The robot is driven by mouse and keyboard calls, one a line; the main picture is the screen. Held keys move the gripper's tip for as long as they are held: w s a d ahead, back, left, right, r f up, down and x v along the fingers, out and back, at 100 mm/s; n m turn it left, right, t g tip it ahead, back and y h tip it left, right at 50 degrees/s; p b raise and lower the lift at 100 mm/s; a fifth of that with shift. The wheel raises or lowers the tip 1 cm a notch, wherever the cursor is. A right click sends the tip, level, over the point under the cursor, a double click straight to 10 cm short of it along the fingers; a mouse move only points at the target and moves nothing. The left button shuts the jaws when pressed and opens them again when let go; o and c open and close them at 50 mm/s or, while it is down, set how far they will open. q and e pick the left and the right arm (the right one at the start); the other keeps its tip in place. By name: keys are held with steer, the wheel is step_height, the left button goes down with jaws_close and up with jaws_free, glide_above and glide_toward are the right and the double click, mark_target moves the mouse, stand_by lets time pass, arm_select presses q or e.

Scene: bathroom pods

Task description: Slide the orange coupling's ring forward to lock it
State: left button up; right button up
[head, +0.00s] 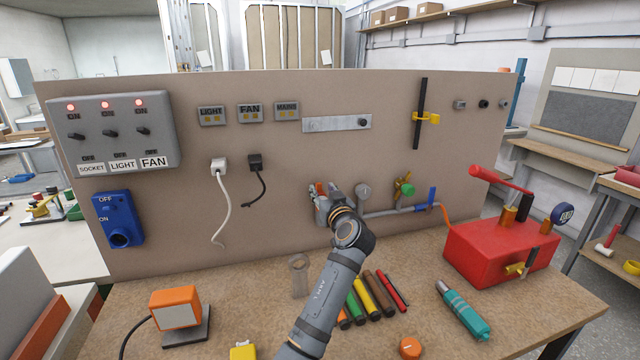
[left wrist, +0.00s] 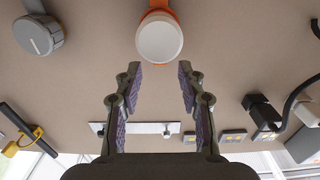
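In the left wrist view, the orange coupling (left wrist: 157,14) shows at the top middle, with a pale round end (left wrist: 160,38) facing the camera. My left gripper (left wrist: 160,72) is open, its two fingers apart with empty space between them. The coupling lies in line with that gap, past the fingertips; whether the fingers touch it I cannot tell. In the head view, my left gripper (head: 322,198) is up at the panel, left of the gauge, and mostly hides the coupling. The ring's position cannot be made out. My right gripper is not in view.
A round gauge (head: 363,193), a grey pipe (head: 390,212) and a green-and-yellow valve (head: 404,188) are close on the right. A red pump box (head: 500,252) stands at the bench's right. Several coloured tubes (head: 362,300) and a clear cylinder (head: 298,275) lie near my arm.

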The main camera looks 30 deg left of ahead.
mark_target(319, 185)
arm_select(q)
steer(key=shift+x, duration=1.65)
jaws_close()
